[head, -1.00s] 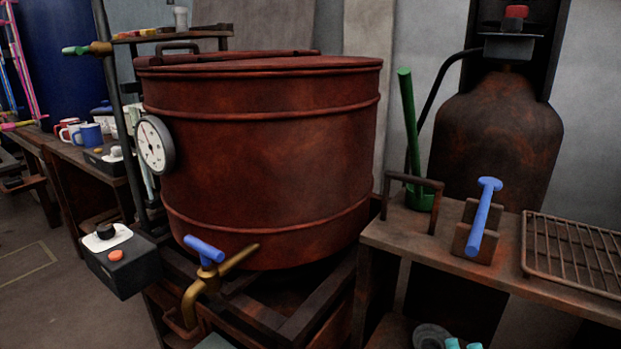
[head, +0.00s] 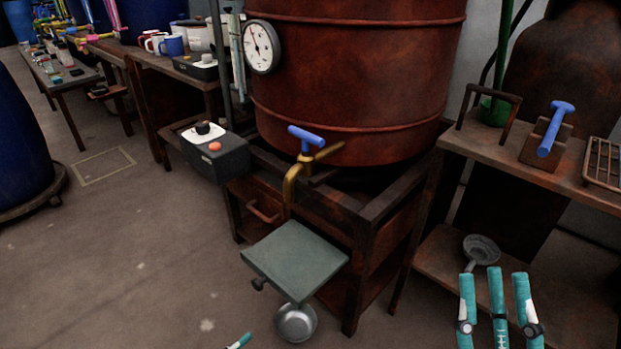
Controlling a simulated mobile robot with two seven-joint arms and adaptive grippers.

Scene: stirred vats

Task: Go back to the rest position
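My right gripper (head: 495,276) shows at the bottom right of the head view. Its teal fingers point up and stand apart with nothing between them, in front of the lower shelf of the right-hand bench. Of my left gripper, only a small teal tip (head: 240,341) shows at the bottom edge, left of centre. The rest of it is out of the picture, so its opening cannot be seen.
A rusty red vat (head: 350,80) with a brass tap (head: 293,180) stands on a dark frame. A strainer (head: 481,249) is near my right gripper.

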